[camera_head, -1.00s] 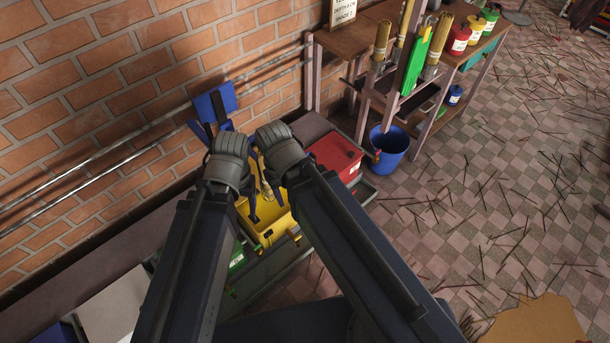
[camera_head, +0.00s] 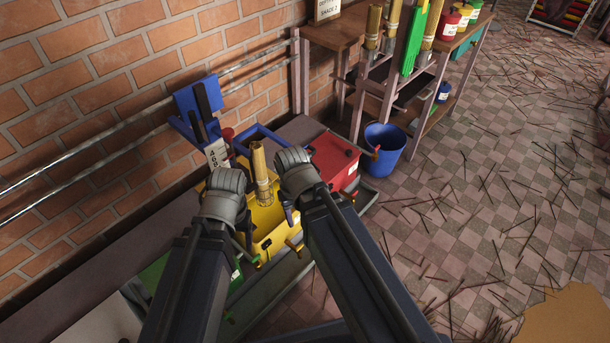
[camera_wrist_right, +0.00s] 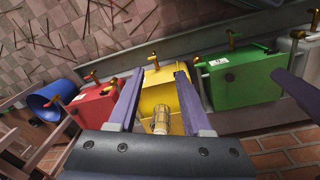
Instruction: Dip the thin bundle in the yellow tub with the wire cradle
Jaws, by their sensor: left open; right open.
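The thin tan bundle (camera_head: 260,163) stands upright at the yellow tub (camera_head: 272,242), its lower end inside a wire-like holder (camera_head: 266,194) that looks like the cradle. I cannot tell how deep its lower end sits. My left gripper (camera_head: 246,228) is open and empty at the tub's left side, partly hidden by its own wrist. My right gripper (camera_head: 288,212) is open on the right of the bundle, apart from it. In the right wrist view, the right gripper's fingers (camera_wrist_right: 160,76) are spread over the yellow tub (camera_wrist_right: 160,91), with the bundle (camera_wrist_right: 160,121) showing between them nearer the camera.
A red tub (camera_head: 334,160) stands right of the yellow one, and a green tub (camera_wrist_right: 240,78) on its other side. A blue stand (camera_head: 197,100) with a numbered card (camera_head: 217,153) rises behind. A blue bucket (camera_head: 386,146) and a shelf of bundles (camera_head: 340,28) are farther right.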

